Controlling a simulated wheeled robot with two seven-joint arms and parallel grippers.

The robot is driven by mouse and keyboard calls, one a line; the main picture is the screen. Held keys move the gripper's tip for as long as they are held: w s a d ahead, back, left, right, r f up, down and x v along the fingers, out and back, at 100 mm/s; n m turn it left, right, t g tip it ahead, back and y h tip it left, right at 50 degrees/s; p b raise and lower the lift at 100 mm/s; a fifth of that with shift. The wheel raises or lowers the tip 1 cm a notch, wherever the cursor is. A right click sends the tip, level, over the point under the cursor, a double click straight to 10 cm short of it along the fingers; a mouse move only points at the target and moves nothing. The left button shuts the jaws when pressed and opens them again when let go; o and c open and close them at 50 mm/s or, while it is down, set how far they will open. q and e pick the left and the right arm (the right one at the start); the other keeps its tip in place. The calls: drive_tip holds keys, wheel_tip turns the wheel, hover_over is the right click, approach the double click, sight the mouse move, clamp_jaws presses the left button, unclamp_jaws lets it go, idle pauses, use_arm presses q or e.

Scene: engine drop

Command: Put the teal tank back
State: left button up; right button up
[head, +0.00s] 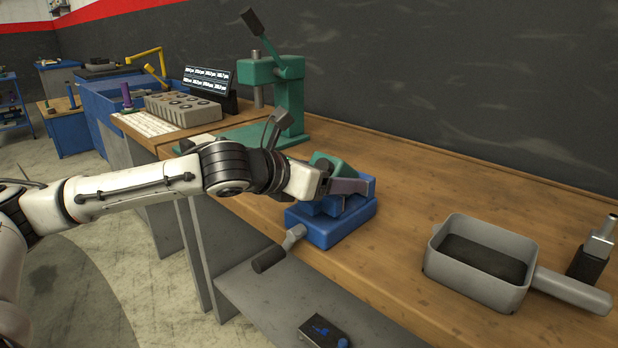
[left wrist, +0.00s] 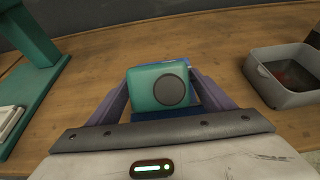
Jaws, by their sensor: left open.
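The teal tank (left wrist: 160,86), a rounded block with a dark round cap, sits between the two purple fingers of my left gripper (left wrist: 160,80) in the left wrist view. The fingers are open on either side of it. I cannot tell whether either finger touches it. In the head view the tank (head: 327,160) shows partly behind my left gripper (head: 345,186), at the blue vise-like fixture (head: 335,228) on the bench. The gripper hides how the tank rests there. My right gripper is not in view.
A grey pan (head: 520,286) with a handle and a black-and-grey tool (head: 590,262) are on the wooden bench at right. A green press (head: 290,95) stands behind my left arm. The bench between fixture and pan is clear. A dark box (head: 322,333) sits on the lower shelf.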

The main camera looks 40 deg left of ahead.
use_arm(q)
drive_tip(key=p+v, duration=0.1)
drive_tip(key=v, duration=0.7)
drive_tip(key=shift+s+a+r, duration=0.2)
drive_tip(key=shift+s+r, duration=0.05)
drive_tip(key=shift+s, duration=0.05)
drive_tip(key=shift+s+r, duration=0.25)
drive_tip(key=shift+s, duration=0.4)
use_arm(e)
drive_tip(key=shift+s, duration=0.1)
